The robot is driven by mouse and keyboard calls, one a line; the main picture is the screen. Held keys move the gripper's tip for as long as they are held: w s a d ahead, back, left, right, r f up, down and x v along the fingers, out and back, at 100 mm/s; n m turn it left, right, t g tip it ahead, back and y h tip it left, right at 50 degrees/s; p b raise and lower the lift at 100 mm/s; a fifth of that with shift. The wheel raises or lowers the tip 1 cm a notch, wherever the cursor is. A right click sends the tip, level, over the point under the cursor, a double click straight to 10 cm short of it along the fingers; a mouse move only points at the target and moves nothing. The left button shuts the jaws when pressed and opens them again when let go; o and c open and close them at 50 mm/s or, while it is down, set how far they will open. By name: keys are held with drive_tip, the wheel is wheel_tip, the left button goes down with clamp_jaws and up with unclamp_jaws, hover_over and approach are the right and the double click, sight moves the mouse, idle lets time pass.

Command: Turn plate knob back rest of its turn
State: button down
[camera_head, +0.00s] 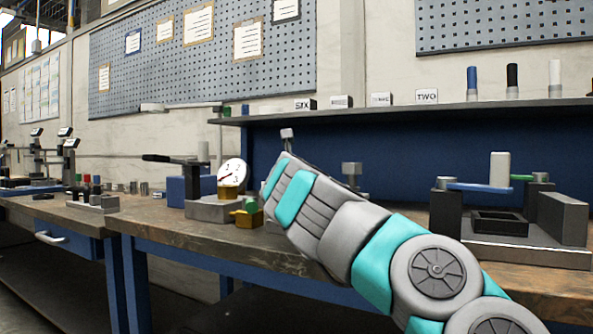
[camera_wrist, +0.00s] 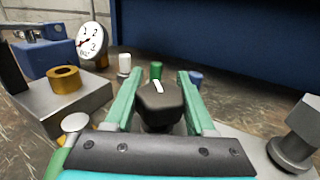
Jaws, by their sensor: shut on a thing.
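In the wrist view a black knob (camera_wrist: 160,105) with a white pointer mark on top sits between the two green fingers of my gripper (camera_wrist: 159,78). The gripper is shut on the knob, one finger along each side. The white mark points away from me, tipped slightly left. The knob's lower part and base are hidden by the gripper body. In the head view my arm covers the knob and the fingers.
Left of the knob stand a grey block with a brass ring (camera_wrist: 65,80) and a white dial gauge (camera_wrist: 91,40). White, green (camera_wrist: 156,71) and blue pegs stand behind. A grey metal post (camera_wrist: 300,125) is close on the right. Another fixture (camera_head: 520,235) stands farther right on the bench.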

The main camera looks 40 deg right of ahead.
drive_tip(key=shift+w+a+r+n+t+y+p, duration=0.1)
drive_tip(key=shift+n+t+y+p, duration=0.3)
drive_tip(key=shift+y+p, duration=0.15)
drive_tip(key=shift+a+r+n+t+y+p, duration=0.1)
drive_tip(key=shift+n+t+y+p, duration=0.3)
drive_tip(key=shift+y+p, duration=0.15)
drive_tip(key=shift+w+f+n+t+y+p, duration=0.1)
drive_tip(key=shift+f+n+t+y+p, duration=0.1)
drive_tip(key=shift+n+t+y+p, duration=0.25)
drive_tip(key=shift+a+f+y, duration=0.1)
drive_tip(key=shift+y, duration=0.15)
drive_tip(key=shift+c, duration=1.2)
unclamp_jaws()
drive_tip(key=shift+r+p, duration=0.9)
drive_tip(key=shift+r, duration=1.1)
drive_tip(key=a+r+v, duration=0.1)
drive_tip(key=v, duration=1.5)
drive_tip(key=shift+w, duration=0.3)
drive_tip(key=shift+r, duration=0.1)
